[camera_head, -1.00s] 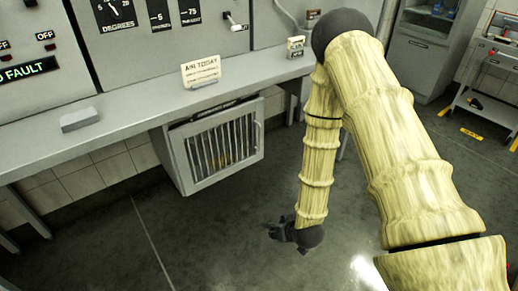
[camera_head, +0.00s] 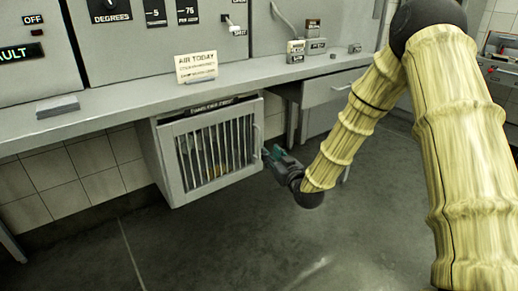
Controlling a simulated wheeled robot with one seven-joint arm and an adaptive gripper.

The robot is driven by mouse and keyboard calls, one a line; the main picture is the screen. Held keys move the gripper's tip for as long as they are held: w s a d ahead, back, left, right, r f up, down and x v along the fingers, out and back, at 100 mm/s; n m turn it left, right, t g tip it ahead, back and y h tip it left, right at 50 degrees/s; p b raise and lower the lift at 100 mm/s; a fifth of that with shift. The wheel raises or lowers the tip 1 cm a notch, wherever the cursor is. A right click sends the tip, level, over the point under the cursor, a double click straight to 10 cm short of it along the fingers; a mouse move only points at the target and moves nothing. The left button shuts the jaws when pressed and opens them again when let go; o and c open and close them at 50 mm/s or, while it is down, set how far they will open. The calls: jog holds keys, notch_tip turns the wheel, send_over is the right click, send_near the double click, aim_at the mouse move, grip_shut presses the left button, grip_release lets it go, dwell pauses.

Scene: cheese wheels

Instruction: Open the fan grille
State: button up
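The fan grille (camera_head: 190,158) is a grey framed door with vertical bars on the front of a box under the counter. It looks closed. A thin vertical handle (camera_head: 257,142) is on its right edge. Pale and yellowish shapes behind the bars are too dim to make out. My gripper (camera_head: 268,153) is just right of the grille, its fingers pointing left at the handle. A greenish patch shows at the fingers. The fingers are small here, and I cannot tell whether they touch the handle or how far apart they are.
A grey counter (camera_head: 120,98) runs above the box, with an "AIR TODAY" card (camera_head: 196,67) and a grey block (camera_head: 58,106) on it. A drawer (camera_head: 330,88) is under the counter to the right. The floor (camera_head: 230,240) in front is clear.

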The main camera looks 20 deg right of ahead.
jog(key=b, duration=0.3)
send_over(259, 157)
jog(key=shift+w+d, duration=0.1)
jog(key=shift+w, duration=0.25)
grip_shut()
